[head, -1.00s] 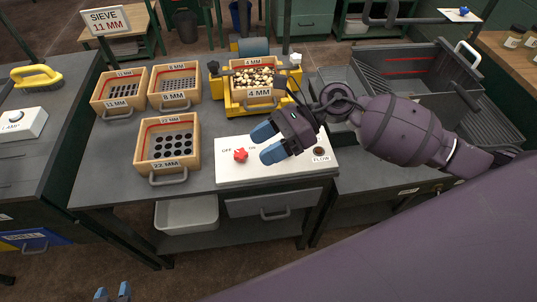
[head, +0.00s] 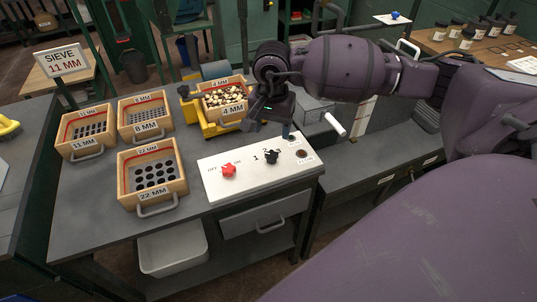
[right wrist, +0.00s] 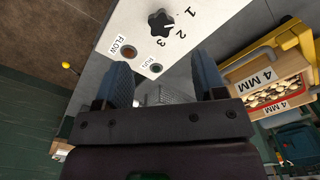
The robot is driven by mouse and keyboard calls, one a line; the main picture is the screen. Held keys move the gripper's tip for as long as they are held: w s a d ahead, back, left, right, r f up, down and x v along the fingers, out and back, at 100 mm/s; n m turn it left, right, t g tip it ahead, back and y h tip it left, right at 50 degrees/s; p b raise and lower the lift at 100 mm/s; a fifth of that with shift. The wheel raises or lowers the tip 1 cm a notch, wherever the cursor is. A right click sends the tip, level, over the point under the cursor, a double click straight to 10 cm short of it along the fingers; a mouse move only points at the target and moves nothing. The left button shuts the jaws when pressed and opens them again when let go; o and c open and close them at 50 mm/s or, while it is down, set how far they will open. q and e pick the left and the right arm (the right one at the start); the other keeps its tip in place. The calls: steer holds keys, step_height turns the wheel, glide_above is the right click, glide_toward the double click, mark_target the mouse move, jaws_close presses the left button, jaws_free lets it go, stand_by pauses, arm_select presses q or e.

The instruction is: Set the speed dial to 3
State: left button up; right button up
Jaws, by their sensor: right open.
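The speed dial is a black lobed knob (head: 271,157) on the white control panel (head: 232,190), with numbers beside it. In the right wrist view the dial (right wrist: 160,23) has 1, 2 and 3 printed around one side; its small pale mark appears to face near 2, but I cannot tell exactly. My right gripper (head: 285,130) is at the panel's back edge, behind the dial and apart from it. In the right wrist view its blue fingers (right wrist: 162,76) are spread with nothing held between them. My left gripper is out of view.
A red OFF/ON knob (head: 229,171) sits left of the dial; a dark round FLOW fitting (head: 302,154) sits right. The yellow sieve machine (head: 205,128) holds the 4 MM box (head: 233,113) behind the panel. Wooden sieve boxes, including the 22 MM one (head: 152,190), stand left.

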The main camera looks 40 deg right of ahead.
mark_target(271, 156)
step_height(271, 156, down, 9)
steer(key=shift+f+b, duration=0.1)
steer(key=shift+b, duration=0.3)
steer(key=shift+a, duration=0.1)
steer(key=c, duration=0.9)
